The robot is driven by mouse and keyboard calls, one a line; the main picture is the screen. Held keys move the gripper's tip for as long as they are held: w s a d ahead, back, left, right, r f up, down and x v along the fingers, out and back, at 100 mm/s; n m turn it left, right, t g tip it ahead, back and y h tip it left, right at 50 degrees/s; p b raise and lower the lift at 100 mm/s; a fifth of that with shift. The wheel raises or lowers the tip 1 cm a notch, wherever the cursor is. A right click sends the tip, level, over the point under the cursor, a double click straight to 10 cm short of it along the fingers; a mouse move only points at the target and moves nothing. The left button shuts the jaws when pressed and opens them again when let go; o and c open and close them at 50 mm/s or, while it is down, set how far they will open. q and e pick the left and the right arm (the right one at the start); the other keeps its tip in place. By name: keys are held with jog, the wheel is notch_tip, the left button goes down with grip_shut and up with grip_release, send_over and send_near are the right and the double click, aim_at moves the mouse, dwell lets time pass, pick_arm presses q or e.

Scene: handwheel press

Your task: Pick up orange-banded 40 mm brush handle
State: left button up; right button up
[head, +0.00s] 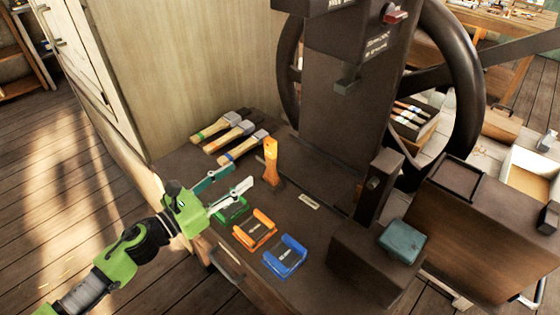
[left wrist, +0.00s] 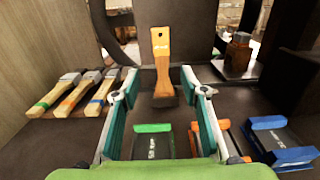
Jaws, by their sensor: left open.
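An upright wooden brush handle (head: 271,160) with an orange upper part and a hole near its top stands on the dark bench. In the left wrist view this handle (left wrist: 162,70) rises beyond and between my fingers, its foot at a dark base. My left gripper (head: 242,176) is open and empty, in front of and left of the handle, apart from it. In the left wrist view the open fingers (left wrist: 160,82) show on both sides. My right gripper is in neither view.
Several brushes (head: 230,136) with coloured bands lie at the back left by the wooden panel. Green (head: 231,210), orange (head: 255,230) and blue (head: 285,257) cradles stand in front of the handle. The press column (head: 345,110) and handwheel (head: 463,70) rise behind right.

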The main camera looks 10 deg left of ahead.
aim_at(268, 154)
pick_arm(q)
jog(key=p+x, duration=0.1)
jog(key=x, duration=0.5)
jog(key=shift+w+d+r+p, duration=0.15)
jog(key=shift+w+d+p, duration=0.05)
jog(key=shift+w+p, duration=0.15)
jog(key=shift+w+d, duration=0.2)
jog(key=shift+w, duration=0.05)
jog(key=x, duration=0.4)
jog(key=shift+d+r+p, duration=0.15)
jog(key=shift+d+p, duration=0.1)
jog(key=shift+p, duration=0.15)
jog(key=shift+w+d, duration=0.2)
jog(key=shift+w, duration=0.15)
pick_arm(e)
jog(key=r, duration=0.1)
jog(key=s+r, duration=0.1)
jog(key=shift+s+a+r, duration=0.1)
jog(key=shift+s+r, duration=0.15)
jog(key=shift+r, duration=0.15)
pick_arm(q)
grip_shut()
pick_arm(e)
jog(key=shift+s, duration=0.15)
